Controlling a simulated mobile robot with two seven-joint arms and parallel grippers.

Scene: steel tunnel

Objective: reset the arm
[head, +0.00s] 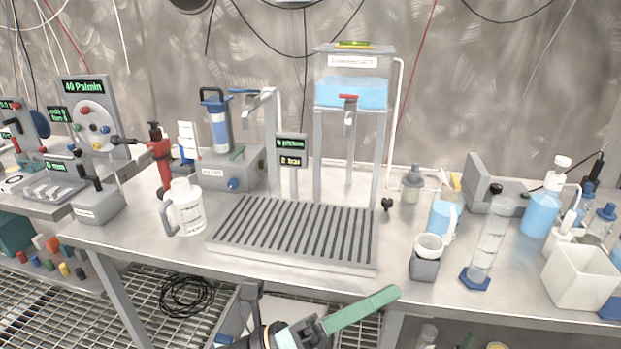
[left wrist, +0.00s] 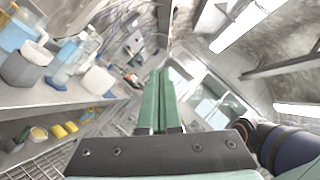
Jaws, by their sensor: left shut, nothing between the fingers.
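My left gripper (head: 385,298) shows at the bottom middle of the head view, in front of the bench's front edge. Its green fingers are shut together with nothing between them, and they point right. In the left wrist view the same fingers (left wrist: 160,95) lie side by side, pointing away from the bench toward the open room. The gripper touches nothing that I can see. My right gripper is not in either view.
The steel bench (head: 150,245) holds a slatted drain tray (head: 290,268), a white jug (head: 187,208), a water tank (head: 352,92), a glass cylinder (head: 487,245) and a white square container (head: 580,278). Coiled black cable (head: 187,296) lies on the grating below. Space before the bench looks free.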

